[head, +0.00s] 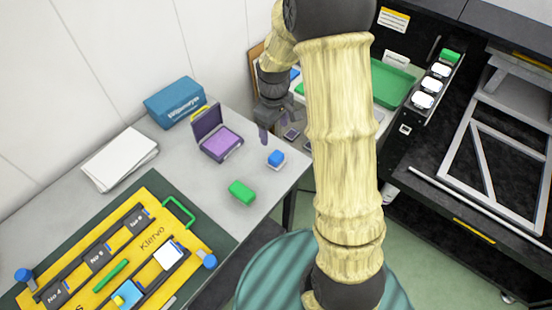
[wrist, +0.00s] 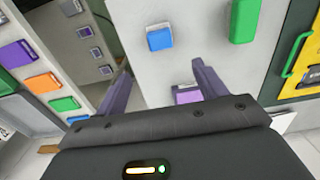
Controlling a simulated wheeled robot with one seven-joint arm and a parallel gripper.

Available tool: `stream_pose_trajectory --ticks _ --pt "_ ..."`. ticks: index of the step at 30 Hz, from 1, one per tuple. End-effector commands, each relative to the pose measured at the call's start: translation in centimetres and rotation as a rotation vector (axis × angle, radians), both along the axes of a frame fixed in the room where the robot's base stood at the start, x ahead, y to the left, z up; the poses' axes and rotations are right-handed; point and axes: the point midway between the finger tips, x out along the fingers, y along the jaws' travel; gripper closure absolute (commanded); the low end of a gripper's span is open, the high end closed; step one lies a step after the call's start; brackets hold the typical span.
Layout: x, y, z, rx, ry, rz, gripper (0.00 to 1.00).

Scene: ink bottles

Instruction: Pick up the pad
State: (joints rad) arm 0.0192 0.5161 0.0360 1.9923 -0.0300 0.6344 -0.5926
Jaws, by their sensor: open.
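The pad is a purple ink pad (head: 221,142) in a flat case with its lid standing open, on the grey table in the head view. In the wrist view a purple patch that looks like the pad (wrist: 186,96) shows low between the fingers, partly hidden by the right finger and the gripper body. My gripper (head: 273,132) is open and empty, to the right of the pad. In the wrist view its two fingers (wrist: 160,68) are spread wide and do not touch the pad.
A blue block (head: 276,158) and a green block (head: 242,193) lie near the table's right edge. A blue box (head: 173,102) stands behind the pad, and white paper (head: 120,158) lies left. A yellow board (head: 110,255) fills the front. My arm hides part of the background.

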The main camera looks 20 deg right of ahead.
Motion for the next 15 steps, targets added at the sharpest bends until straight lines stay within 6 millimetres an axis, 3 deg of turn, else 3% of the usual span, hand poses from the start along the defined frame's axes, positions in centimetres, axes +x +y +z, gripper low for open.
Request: stream_pose_trajectory --ticks 9,15 --pt "-0.2 0.0 -5.5 0.0 0.005 -0.001 0.29" --pt "-0.1 0.0 -8.0 0.0 0.001 -0.001 0.29"
